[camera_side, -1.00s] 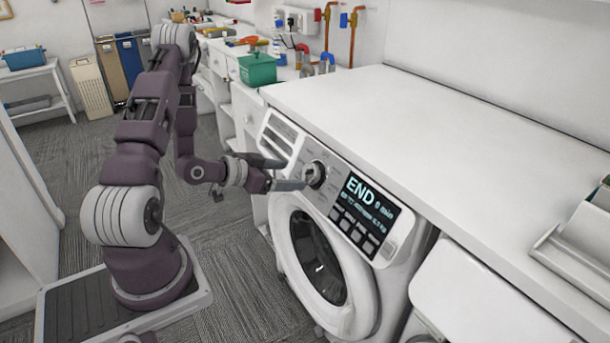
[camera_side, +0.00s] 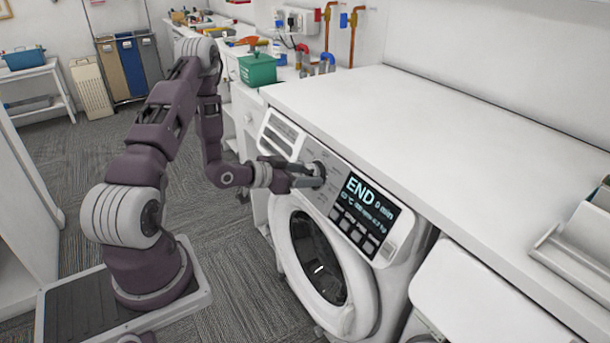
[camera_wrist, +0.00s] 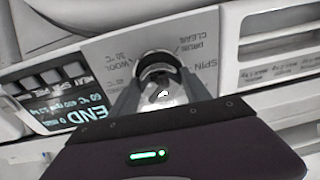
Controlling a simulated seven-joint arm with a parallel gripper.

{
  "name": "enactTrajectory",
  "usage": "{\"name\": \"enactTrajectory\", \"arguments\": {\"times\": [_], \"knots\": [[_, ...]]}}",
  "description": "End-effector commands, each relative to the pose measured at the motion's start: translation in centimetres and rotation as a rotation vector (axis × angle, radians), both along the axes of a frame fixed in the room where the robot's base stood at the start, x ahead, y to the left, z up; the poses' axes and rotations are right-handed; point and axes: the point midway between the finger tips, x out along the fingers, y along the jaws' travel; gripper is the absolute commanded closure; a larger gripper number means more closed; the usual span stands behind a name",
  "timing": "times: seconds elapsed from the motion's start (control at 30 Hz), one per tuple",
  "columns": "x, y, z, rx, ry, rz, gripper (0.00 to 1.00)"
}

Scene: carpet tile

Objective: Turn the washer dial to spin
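The washer dial (camera_side: 318,168) is a round knob on the front panel of the white washing machine (camera_side: 385,278). In the wrist view the dial (camera_wrist: 157,62) shows as a dark rim between my fingers, with "SPIN" and "WOOL 30°C" printed around it. My gripper (camera_side: 309,175) is at the dial, one finger on each side of it. I cannot tell whether the fingers touch the dial or have a small gap. The dial's pointer is partly hidden by the fingers. The display (camera_side: 367,205) reads "END 0 min"; it also shows in the wrist view (camera_wrist: 75,112).
The detergent drawer (camera_side: 282,133) is left of the dial and the round door (camera_side: 320,258) below it. A white worktop (camera_side: 440,125) extends over the machine. A green basket (camera_side: 258,69) stands on the counter behind.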

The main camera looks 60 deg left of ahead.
Motion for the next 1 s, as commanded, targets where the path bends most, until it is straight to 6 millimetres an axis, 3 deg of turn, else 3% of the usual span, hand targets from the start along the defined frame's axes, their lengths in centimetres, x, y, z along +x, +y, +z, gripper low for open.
{"name": "enactTrajectory", "arguments": {"times": [0.03,0.1,0.47,1.0], "knots": [[-0.01,-0.02,0.0,0.0,0.0,-0.001,0.74],[-0.02,-0.02,0.01,0.0,0.0,-0.001,0.85],[-0.04,-0.05,0.0,-0.073,0.0,0.037,0.85],[-0.02,-0.22,0.07,-0.495,0.001,0.251,0.85]]}}
